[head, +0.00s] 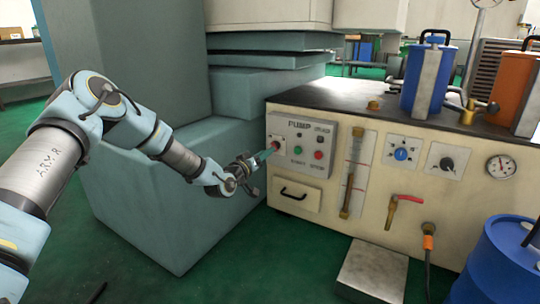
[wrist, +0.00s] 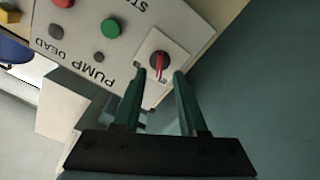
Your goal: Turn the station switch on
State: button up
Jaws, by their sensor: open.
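The rotary switch (wrist: 158,62) has a red handle on a dark round base, set in a pale square plate on the pump panel (wrist: 90,50). In the wrist view its red handle points along the line of my fingers. My gripper (wrist: 159,76) is open, with one green finger on each side of the handle. I cannot tell whether either finger touches it. In the head view my gripper (head: 266,155) is at the left end of the pump panel (head: 313,133), and its fingers partly cover the switch (head: 276,145). The switch's on and off marks are too small to read.
A green button (wrist: 111,28) and a red button (wrist: 62,2) are on the same panel. A drawer handle (head: 294,192) is below it. A sight tube (head: 357,175), blue knob (head: 401,154) and red-handled valve (head: 404,199) are to the right. A blue-green machine (head: 150,210) stands close on the left.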

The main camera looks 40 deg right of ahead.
jog(key=shift+b+x, duration=0.6)
jog(key=shift+x, duration=1.35)
jog(key=shift+c, duration=0.3)
grip_shut()
